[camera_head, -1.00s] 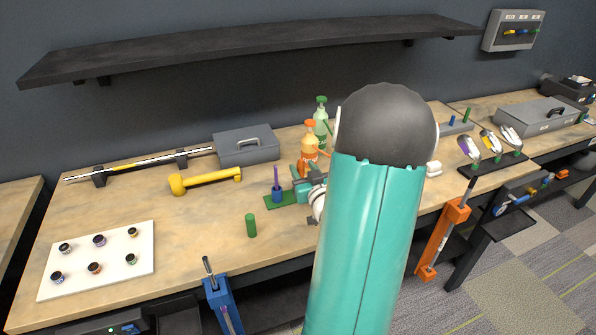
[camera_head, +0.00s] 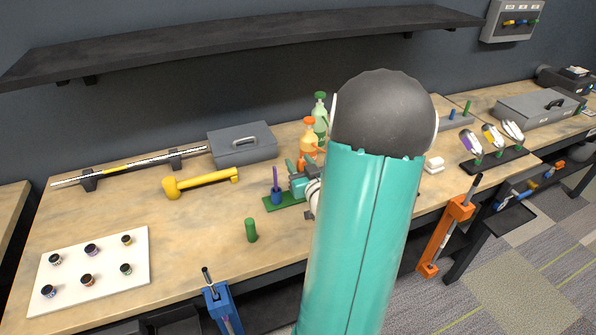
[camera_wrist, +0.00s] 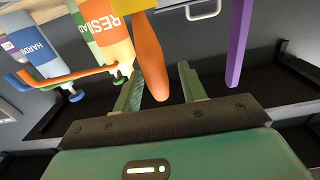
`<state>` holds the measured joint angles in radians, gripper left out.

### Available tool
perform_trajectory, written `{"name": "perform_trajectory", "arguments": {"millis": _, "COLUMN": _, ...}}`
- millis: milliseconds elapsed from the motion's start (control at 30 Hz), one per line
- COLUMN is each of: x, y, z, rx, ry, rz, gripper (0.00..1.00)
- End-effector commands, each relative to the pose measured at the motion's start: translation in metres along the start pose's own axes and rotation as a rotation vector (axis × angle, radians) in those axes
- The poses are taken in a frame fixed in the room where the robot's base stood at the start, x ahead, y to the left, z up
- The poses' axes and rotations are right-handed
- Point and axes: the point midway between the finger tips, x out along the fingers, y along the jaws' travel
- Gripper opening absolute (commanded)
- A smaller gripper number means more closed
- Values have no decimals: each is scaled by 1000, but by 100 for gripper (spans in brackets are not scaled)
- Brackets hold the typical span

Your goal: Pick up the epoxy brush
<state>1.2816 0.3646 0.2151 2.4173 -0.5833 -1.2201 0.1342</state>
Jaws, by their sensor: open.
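An orange tapered handle (camera_wrist: 150,55), which looks like the epoxy brush, hangs into the wrist view from the top. Its rounded end lies between my two fingers in the picture; I cannot tell whether it is at their depth. My gripper (camera_wrist: 160,68) is open, with nothing clamped. In the head view my gripper (camera_head: 298,167) is beside a blue cup (camera_head: 277,197) holding a purple stick (camera_head: 275,178) on a green mat (camera_head: 290,203). The purple stick also shows in the wrist view (camera_wrist: 239,42), right of the fingers. The brush is not clearly visible in the head view.
Orange (camera_head: 308,140) and green (camera_head: 320,112) pump bottles stand close behind my gripper. A grey toolbox (camera_head: 242,147), yellow mallet-like tool (camera_head: 200,181) and green cylinder (camera_head: 251,230) are to the left. A white board with small pots (camera_head: 125,290) lies front left.

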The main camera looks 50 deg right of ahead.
Motion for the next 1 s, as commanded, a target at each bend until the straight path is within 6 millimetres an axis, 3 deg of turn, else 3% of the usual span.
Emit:
{"name": "perform_trajectory", "arguments": {"millis": 267, "x": -3, "y": 1, "z": 0, "rx": 0, "ry": 0, "rz": 1, "gripper": 39}}
{"name": "perform_trajectory", "arguments": {"millis": 467, "x": -3, "y": 1, "z": 0, "rx": 0, "ry": 0, "rz": 1, "gripper": 0}}
{"name": "perform_trajectory", "arguments": {"millis": 767, "x": -1, "y": 0, "z": 0, "rx": 0, "ry": -1, "rz": 1, "gripper": 0}}
{"name": "perform_trajectory", "arguments": {"millis": 1000, "x": 0, "y": 0, "z": -12, "rx": -2, "ry": 2, "rz": 0, "gripper": 0}}
